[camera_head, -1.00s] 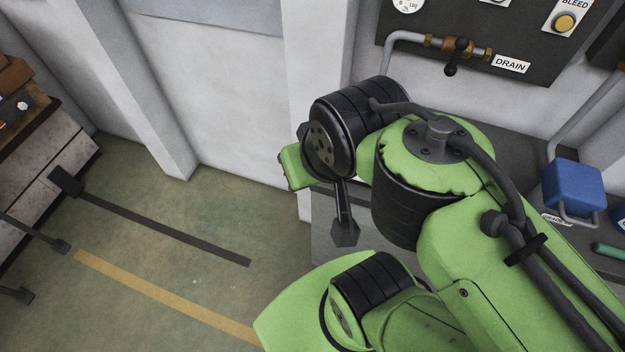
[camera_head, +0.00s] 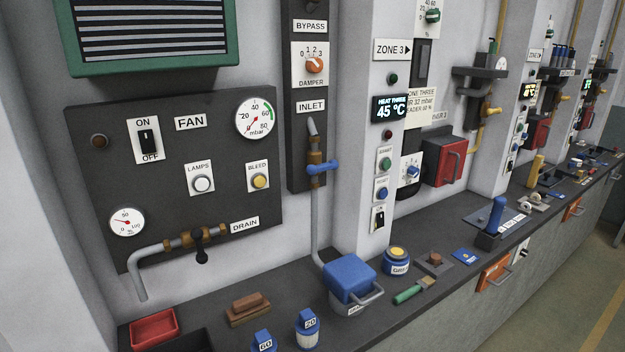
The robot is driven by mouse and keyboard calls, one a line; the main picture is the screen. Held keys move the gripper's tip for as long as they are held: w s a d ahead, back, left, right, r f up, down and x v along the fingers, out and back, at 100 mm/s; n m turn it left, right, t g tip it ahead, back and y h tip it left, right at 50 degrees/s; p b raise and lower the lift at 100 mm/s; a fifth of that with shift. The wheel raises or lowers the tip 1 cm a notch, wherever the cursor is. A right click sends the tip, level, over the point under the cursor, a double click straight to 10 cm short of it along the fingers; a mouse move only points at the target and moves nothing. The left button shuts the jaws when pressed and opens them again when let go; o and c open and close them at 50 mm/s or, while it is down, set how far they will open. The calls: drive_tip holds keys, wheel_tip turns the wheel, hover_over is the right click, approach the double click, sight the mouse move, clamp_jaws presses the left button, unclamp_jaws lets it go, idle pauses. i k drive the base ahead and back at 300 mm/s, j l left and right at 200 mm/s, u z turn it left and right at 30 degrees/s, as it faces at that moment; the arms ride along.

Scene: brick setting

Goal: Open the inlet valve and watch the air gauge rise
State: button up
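The inlet valve (camera_head: 318,158) is a brass body on a vertical grey pipe, under the INLET label (camera_head: 311,106). Its blue handle (camera_head: 322,168) lies crosswise to the pipe. A large round gauge marked mbar (camera_head: 256,118) is at the upper right of the dark fan panel, with a green band on its right side. A smaller round gauge (camera_head: 127,222) with a red needle sits at the panel's lower left. Neither gauge is labelled as air, so I cannot tell which one is meant. My gripper and arm are not in view.
The drain valve (camera_head: 198,240) has a dark handle hanging down. A blue lidded box (camera_head: 350,278) stands on the counter at the inlet pipe's foot. A red tray (camera_head: 153,328), a brown block (camera_head: 248,308) and blue-topped containers (camera_head: 307,328) occupy the counter front.

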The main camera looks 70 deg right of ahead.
sight(311, 169)
drive_tip(key=z, duration=2.55)
